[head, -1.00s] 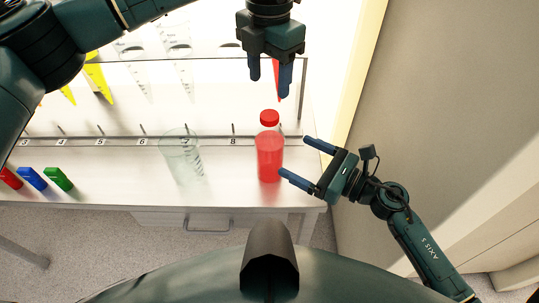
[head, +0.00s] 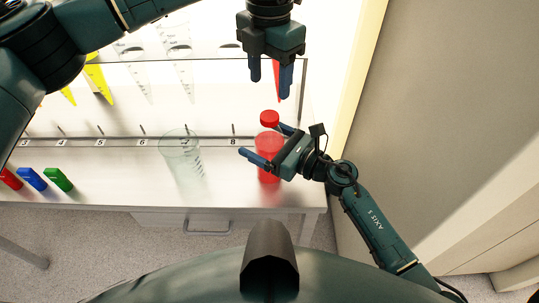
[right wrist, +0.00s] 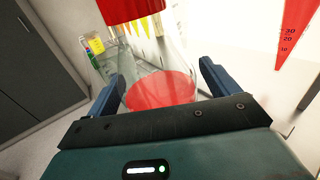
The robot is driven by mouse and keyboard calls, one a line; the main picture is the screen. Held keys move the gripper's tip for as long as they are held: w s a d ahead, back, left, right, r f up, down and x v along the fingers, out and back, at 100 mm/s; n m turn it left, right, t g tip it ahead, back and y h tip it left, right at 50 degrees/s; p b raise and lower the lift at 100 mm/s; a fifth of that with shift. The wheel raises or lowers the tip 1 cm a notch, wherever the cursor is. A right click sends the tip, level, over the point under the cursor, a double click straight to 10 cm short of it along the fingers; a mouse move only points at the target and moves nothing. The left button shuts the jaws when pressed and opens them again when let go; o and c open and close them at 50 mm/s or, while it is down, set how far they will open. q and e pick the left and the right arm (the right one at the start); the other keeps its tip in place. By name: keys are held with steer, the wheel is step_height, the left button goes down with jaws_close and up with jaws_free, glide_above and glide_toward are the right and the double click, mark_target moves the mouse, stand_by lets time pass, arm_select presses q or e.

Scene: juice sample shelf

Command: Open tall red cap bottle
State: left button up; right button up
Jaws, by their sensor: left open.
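The tall bottle with red liquid (head: 268,172) stands upright near the shelf's right end, its red cap (head: 270,118) on top. In the right wrist view the red liquid (right wrist: 160,92) shows between the fingers, with clear wall above it and the cap (right wrist: 130,10) at the top edge. My right gripper (head: 266,142) is open, with one finger on each side of the bottle below the cap. I cannot tell whether the fingers touch it. My left gripper (head: 270,80) is open and empty, pointing down above the cap, apart from it.
An empty clear beaker (head: 180,157) stands left of the bottle. Coloured conical tubes hang in a rack (head: 200,60) behind. A wall (head: 450,110) closes the right side.

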mark_target(269, 116)
steer(key=c, duration=1.5)
arm_select(q)
steer(key=shift+m, duration=0.4)
arm_select(e)
steer(key=c, duration=0.3)
arm_select(q)
steer(key=m, duration=0.5)
arm_select(e)
jaws_close()
arm_select(q)
steer(key=m, duration=1.2)
steer(key=shift+m, duration=0.4)
steer(key=m, duration=1.2)
steer(key=shift+m, duration=0.3)
steer(key=shift+f, duration=0.6)
step_height(269, 116, down, 7)
steer(key=shift+r, duration=0.1)
